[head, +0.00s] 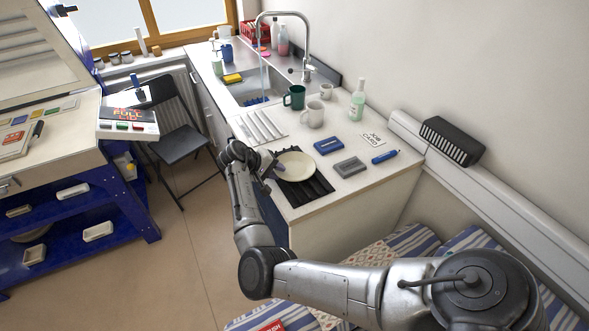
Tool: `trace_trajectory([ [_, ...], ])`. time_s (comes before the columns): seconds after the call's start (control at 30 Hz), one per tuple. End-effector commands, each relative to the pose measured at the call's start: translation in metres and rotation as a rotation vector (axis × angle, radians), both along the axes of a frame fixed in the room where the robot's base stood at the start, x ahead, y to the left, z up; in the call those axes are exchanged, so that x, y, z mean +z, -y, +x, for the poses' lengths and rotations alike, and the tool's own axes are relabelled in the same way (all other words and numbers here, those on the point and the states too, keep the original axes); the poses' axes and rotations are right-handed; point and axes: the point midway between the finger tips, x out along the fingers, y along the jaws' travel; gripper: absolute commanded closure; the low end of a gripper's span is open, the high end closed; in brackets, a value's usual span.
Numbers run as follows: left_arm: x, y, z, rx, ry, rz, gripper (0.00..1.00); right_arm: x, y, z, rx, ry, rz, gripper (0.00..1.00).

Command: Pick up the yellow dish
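The pale yellow dish (297,167) lies on a black ribbed mat (318,190) near the front left end of the white counter. My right arm comes in from the lower right and bends up to the counter's front edge. My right gripper (273,168) is at the dish's left rim, its fingertips overlapping the rim in the picture. The fingers are small and dark, so I cannot tell whether they touch the dish or are open or shut. My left gripper is not in view.
Behind the mat are a ribbed drainer (262,127), a green mug (294,97), a pale mug (313,115) and a bottle (357,100). A blue box (328,146), grey block (349,167) and blue marker (385,157) lie to the right. A folding chair (181,145) stands left.

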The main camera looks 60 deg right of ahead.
Motion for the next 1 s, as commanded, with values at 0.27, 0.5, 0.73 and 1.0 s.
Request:
trace_trajectory([
  [0.27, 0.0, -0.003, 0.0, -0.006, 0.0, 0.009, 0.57, 0.0, 0.0, 0.0, 0.0, 0.0, 0.0, 0.99],
  [0.5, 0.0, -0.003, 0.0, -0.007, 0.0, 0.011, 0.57, 0.001, 0.0, 0.001, 0.001, 0.001, 0.0, 1.0],
  [0.73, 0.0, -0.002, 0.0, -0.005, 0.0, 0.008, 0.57, 0.001, -0.001, 0.001, 0.001, 0.001, 0.001, 1.0],
  [1.0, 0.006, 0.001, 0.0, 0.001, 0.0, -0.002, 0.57, 0.021, 0.0, 0.001, 0.0, 0.002, -0.002, 1.0],
])
